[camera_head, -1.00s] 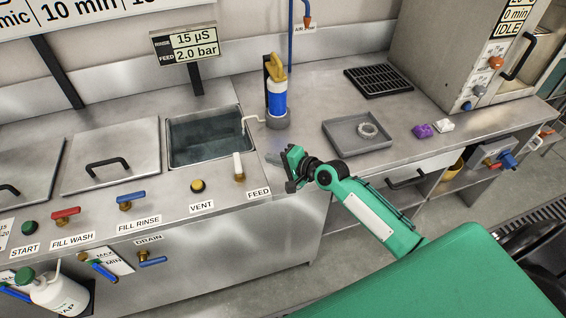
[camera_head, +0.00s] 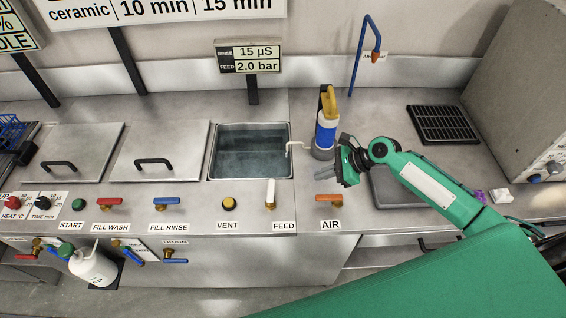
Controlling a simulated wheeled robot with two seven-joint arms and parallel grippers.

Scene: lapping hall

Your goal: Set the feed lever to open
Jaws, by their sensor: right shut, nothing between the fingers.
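The feed lever (camera_head: 270,193) is a white handle on a brass valve, standing behind the FEED label (camera_head: 284,226) on the steel counter. Its handle points back toward the sink, away from the counter's front edge. My right gripper (camera_head: 325,173) is to the right of the feed lever and apart from it, fingers pointing left. It is shut and empty, above the counter between the sink and the grey tray. My left gripper is out of view.
An orange AIR lever (camera_head: 329,198) stands just below my right gripper. A blue-and-yellow bottle-shaped unit (camera_head: 326,125) stands behind it. The yellow VENT button (camera_head: 229,204) and blue FILL RINSE lever (camera_head: 166,202) are to the left. The open sink (camera_head: 251,165) lies behind the feed lever.

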